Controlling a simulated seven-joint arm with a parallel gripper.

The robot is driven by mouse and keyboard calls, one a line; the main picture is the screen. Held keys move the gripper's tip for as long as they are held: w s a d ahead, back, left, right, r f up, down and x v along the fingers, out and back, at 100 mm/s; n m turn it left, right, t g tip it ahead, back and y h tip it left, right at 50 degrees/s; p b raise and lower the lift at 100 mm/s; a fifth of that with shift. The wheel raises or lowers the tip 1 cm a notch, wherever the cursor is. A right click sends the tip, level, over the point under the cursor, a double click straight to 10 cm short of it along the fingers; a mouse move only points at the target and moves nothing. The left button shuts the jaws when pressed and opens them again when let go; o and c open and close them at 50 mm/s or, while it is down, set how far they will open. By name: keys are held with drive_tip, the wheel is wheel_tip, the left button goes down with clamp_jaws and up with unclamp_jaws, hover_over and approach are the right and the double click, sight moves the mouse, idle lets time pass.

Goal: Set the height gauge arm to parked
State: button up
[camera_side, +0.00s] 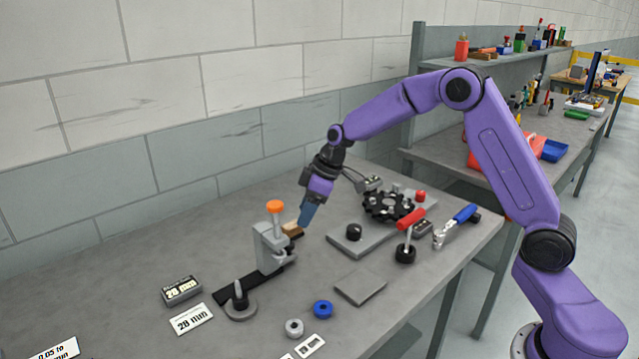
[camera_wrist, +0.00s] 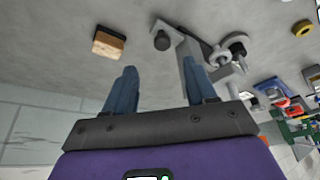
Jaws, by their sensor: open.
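A grey upright device with an orange knob (camera_side: 270,245) stands on a dark strip in the side view; it looks like the height gauge. A small tan and dark block (camera_side: 292,230) shows at its right side. A similar block (camera_wrist: 109,42) is at the upper left of the wrist view. My gripper (camera_side: 305,222) points down just right of the device. In the wrist view my gripper (camera_wrist: 160,78) has its blue fingers apart with nothing between the tips. A grey fixture with a black knob (camera_wrist: 162,41) lies beyond them; I cannot tell which part it is. Contact is unclear.
A grey plate with a black knob (camera_side: 354,236), a black toothed wheel (camera_side: 388,206) and a red-handled tool (camera_side: 409,220) stand to the right. Labels such as the 28 mm card (camera_side: 191,319) and a blue ring (camera_side: 322,309) lie in front. The left bench top is mostly clear.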

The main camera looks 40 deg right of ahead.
drive_tip(key=v, duration=0.8)
drive_tip(key=s+a+n+g, duration=0.1)
drive_tip(key=s+a, duration=0.3)
drive_tip(key=s, duration=0.5)
drive_tip(key=s+a+n+g, duration=0.1)
drive_tip(key=s+a, duration=0.3)
drive_tip(key=s, duration=0.6)
drive_tip(key=s+d+f+h, duration=0.1)
drive_tip(key=s+d, duration=0.1)
drive_tip(key=s, duration=0.7)
drive_tip(key=s+d+f+n+g+h, duration=0.1)
drive_tip(key=s+d, duration=0.2)
drive_tip(key=s, duration=0.7)
drive_tip(key=shift+s+f+n+h, duration=0.2)
drive_tip(key=shift+n+h, duration=0.1)
drive_tip(key=shift+h, duration=0.1)
